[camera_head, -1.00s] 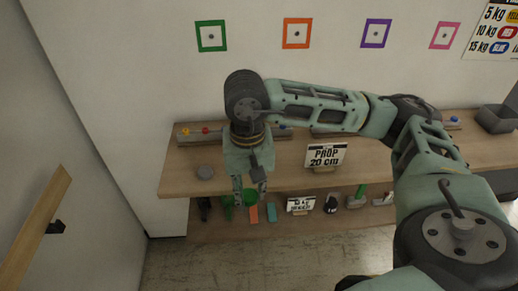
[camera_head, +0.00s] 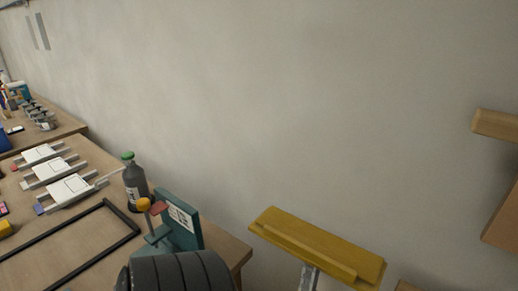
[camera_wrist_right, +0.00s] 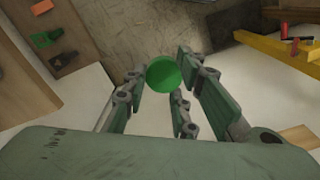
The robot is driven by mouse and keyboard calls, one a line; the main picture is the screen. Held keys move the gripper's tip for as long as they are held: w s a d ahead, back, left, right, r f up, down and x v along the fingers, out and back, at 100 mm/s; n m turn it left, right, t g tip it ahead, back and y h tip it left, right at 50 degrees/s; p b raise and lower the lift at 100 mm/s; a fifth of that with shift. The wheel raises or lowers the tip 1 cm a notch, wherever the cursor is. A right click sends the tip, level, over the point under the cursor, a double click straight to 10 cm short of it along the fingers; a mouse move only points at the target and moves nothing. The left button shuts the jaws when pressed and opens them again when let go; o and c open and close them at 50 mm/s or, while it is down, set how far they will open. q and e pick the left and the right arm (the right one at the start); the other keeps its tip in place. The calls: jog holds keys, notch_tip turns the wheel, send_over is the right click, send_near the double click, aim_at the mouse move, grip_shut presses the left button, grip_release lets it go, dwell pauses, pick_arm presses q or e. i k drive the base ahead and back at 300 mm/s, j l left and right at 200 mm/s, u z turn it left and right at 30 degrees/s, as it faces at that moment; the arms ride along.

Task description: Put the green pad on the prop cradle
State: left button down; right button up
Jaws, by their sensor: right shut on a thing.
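The green pad (camera_wrist_right: 163,73) is a round green disc in the right wrist view. My right gripper (camera_wrist_right: 168,82) is shut on it, with the pad between the fingertips. In the head view neither gripper shows. A yellow trough-like bar (camera_head: 318,246) on a metal post stands at the lower right of the head view. I cannot tell whether this is the prop cradle. A yellow bar (camera_wrist_right: 280,50) also shows at the upper right of the right wrist view, apart from the pad.
A wooden workbench (camera_head: 85,230) is at the left of the head view. It bears a black frame (camera_head: 123,215), a dark bottle with a green cap (camera_head: 134,180), a teal sign stand (camera_head: 180,220) and white-topped holders (camera_head: 70,190). A wooden edge (camera_head: 495,124) juts in at the right.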

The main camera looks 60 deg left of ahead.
aim_at(285, 224)
jog(key=k+j+u, duration=0.15)
jog(key=u, duration=1.75)
